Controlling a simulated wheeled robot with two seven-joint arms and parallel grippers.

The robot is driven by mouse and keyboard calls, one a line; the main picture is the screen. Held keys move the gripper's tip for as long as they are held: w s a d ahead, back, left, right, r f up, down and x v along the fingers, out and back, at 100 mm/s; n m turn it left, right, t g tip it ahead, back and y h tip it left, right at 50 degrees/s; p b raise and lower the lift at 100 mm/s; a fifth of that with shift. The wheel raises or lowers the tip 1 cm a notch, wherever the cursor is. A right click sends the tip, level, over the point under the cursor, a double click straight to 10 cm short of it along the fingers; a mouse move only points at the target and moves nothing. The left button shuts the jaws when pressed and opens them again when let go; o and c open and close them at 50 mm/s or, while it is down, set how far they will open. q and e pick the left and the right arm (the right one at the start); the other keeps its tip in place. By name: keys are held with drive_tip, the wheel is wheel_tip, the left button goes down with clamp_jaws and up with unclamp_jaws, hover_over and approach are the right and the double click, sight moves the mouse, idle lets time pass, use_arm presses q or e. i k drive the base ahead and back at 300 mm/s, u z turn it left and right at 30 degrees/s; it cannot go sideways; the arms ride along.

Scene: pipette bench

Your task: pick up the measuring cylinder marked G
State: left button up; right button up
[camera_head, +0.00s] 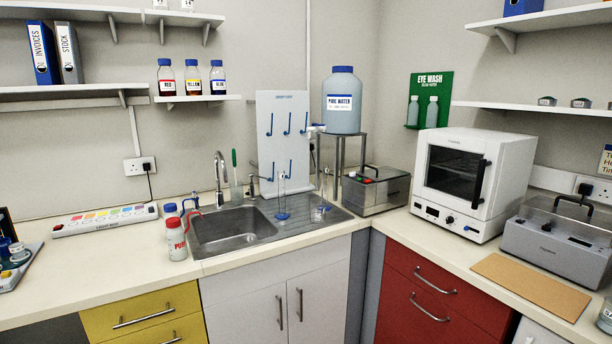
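A tall clear measuring cylinder (282,194) with a blue base stands upright on the steel draining board, just right of the sink basin. A second clear cylinder (322,193) stands to its right on the same board, nearer the pure water stand. No letter can be read on either, so I cannot tell which is marked G. Neither of my grippers is in view.
The sink (232,229) with its tap (219,170) lies left of the cylinders. Bottles (176,240) stand at its left edge. The drying rack (283,135) is behind, the water tank (342,100) at right. The left counter (100,259) has free room.

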sight(325, 168)
drive_tip(key=z, duration=0.55)
drive_tip(key=k, duration=1.35)
drive_tip(key=z, duration=0.05)
drive_tip(key=i, duration=0.5)
drive_tip(key=u, duration=1.05)
drive_tip(key=i, duration=1.55)
drive_tip(key=z, duration=0.3)
